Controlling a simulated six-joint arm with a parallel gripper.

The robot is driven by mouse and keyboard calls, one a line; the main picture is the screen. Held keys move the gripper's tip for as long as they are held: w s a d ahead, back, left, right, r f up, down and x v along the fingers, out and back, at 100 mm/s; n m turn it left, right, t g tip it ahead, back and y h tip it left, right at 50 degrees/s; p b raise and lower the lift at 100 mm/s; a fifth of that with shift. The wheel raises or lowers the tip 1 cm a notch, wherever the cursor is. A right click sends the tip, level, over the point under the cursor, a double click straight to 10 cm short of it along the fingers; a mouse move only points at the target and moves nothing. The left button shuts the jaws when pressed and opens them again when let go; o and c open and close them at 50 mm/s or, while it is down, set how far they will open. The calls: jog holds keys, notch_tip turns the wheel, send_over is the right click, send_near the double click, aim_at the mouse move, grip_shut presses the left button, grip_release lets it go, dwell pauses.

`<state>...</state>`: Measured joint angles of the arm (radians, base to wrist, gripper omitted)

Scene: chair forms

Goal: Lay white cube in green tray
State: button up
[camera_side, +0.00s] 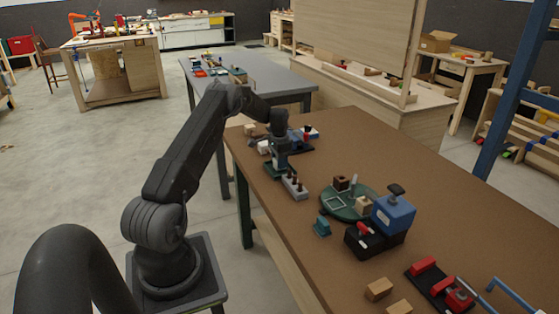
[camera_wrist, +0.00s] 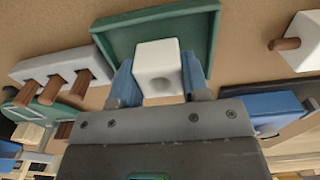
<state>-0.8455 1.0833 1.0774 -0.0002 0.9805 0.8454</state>
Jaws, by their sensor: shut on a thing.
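The white cube (camera_wrist: 158,62) is held between the two blue fingertips of my gripper (camera_wrist: 158,85) in the wrist view. The green tray (camera_wrist: 110,42) lies just beyond the cube, with a raised rim. The cube overlaps the tray's near part in that view, and I cannot tell if it touches the tray floor. In the side view my gripper (camera_side: 281,152) points down over the far left part of the brown table, and the arm's end hides most of the cube and tray there.
A grey block with several brown pegs (camera_wrist: 62,68) stands left of the tray; it also shows in the side view (camera_side: 294,187). A white block with a brown peg (camera_wrist: 303,42) is to the right. A round green plate (camera_side: 345,208) and a blue box (camera_side: 393,214) stand nearer on the brown table (camera_side: 430,190).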

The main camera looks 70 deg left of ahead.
jog(key=shift+f, duration=0.35)
jog(key=o, duration=1.4)
jog(key=shift+o, duration=0.3)
jog(key=shift+r, duration=3.05)
jog(key=d+r+t+y, duration=0.1)
jog(key=d+r, duration=0.9)
jog(key=d, duration=0.3)
jog(key=d+r+t, duration=0.1)
jog(key=d+r, duration=1)
jog(key=d, duration=0.2)
jog(key=s+d+r+t, duration=0.2)
jog(key=s+d+r, duration=0.2)
jog(key=s+d, duration=0.8)
jog(key=s+d+f+t+h, duration=0.1)
jog(key=s+d+f, duration=0.2)
jog(key=s+d, duration=0.4)
jog(key=s, duration=0.2)
jog(key=shift+s+t, duration=0.3)
jog(key=shift+s, duration=0.05)
